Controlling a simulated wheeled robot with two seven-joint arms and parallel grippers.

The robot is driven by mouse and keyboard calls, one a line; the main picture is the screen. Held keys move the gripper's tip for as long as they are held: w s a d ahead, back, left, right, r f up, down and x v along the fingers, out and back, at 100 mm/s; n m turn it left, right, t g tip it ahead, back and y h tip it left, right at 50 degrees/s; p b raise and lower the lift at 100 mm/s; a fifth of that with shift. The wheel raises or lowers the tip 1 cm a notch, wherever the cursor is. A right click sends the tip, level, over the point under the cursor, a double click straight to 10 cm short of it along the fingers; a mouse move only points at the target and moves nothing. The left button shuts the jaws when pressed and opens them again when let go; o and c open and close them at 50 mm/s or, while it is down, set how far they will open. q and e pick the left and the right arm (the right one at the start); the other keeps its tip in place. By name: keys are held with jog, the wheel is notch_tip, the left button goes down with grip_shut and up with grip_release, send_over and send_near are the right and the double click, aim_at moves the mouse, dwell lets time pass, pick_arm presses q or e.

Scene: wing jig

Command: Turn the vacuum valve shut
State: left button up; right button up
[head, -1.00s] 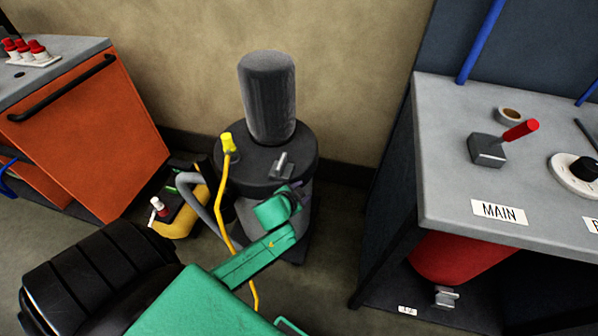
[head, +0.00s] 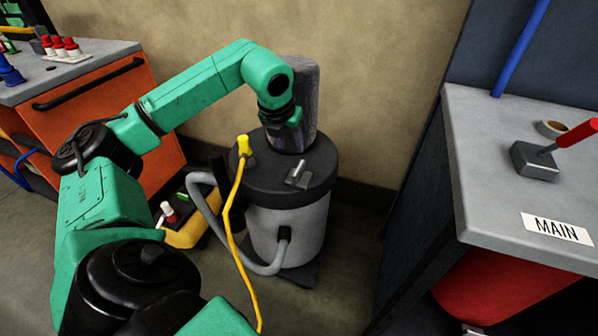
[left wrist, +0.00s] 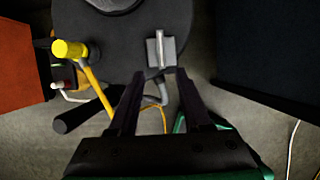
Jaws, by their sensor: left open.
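A small grey metal valve with a flat upright lever (head: 298,173) sits on the dark round lid of the vacuum pump (head: 262,172). In the left wrist view the valve (left wrist: 161,48) lies just beyond the fingertips, in line with the gap between them. My left gripper (left wrist: 159,74) is open and empty, its fingers apart and not visibly touching the valve. In the head view my left gripper (head: 294,132) is above the lid, in front of the tall grey cylinder (head: 305,85), its fingers mostly hidden. My right gripper is not in view.
A yellow-headed hose (head: 243,148) rises left of the valve; a grey hose (head: 205,215) curves down the pump's side. A yellow case (head: 190,232) stands on the floor. An orange cabinet (head: 115,115) is left; a grey bench marked MAIN (head: 485,190) with a red-handled lever (head: 572,136) is right.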

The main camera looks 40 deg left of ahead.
aim_at(298, 168)
pick_arm(q)
jog(key=x, duration=1.4)
jog(key=shift+f, duration=0.25)
grip_shut()
